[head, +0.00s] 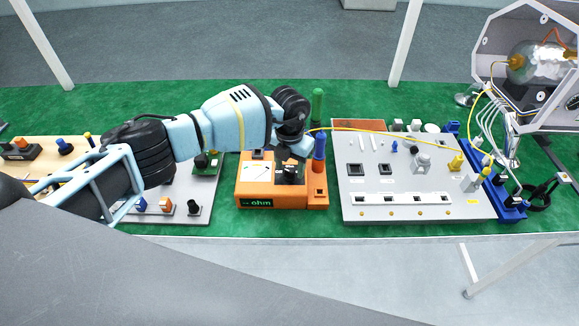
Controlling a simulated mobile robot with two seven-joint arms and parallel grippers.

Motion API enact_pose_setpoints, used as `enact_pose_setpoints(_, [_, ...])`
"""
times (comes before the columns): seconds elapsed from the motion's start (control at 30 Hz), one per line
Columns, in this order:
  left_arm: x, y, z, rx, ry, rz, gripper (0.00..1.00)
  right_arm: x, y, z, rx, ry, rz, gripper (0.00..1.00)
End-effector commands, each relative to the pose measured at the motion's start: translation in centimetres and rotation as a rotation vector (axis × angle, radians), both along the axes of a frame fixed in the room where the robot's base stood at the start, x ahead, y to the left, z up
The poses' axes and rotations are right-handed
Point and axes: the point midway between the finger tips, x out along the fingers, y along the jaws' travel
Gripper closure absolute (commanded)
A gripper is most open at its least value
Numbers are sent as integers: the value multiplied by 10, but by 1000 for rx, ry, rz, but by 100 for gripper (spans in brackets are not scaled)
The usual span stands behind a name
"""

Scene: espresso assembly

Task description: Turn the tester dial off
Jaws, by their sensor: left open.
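The orange tester (285,201) sits on the green table surface, with a green "ohm" display (257,202) on its front and a white needle meter (254,173) on its top. Its black dial (290,174) is on the top right of the meter and is partly hidden, so its setting cannot be read. My left gripper (293,158) points down right over the dial, open. Whether its fingers touch the dial is hard to tell. My right gripper is out of view.
A blue probe (320,146) stands at the tester's right, and a green one (317,104) stands behind it. A yellow cable (385,131) runs right over a grey component board (415,182). Another grey board (203,193) lies left, partly under my arm.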

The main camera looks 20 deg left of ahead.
Motion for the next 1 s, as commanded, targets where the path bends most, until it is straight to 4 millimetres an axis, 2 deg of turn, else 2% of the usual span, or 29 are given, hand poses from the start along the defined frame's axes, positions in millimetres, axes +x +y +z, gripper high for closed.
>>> enact_pose_setpoints(0.03, [2,0,12,0,-7,0,49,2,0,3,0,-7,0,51])
enact_pose_setpoints(0.1, [2,1,24,0,-8,0,49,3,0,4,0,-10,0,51])
enact_pose_setpoints(0.4, [1,0,61,-1,-4,1,49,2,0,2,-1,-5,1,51])
enact_pose_setpoints(0.6, [0,1,67,0,-1,1,49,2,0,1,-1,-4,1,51])
enact_pose_setpoints(1.0, [0,0,67,-3,0,0,49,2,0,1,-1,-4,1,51])
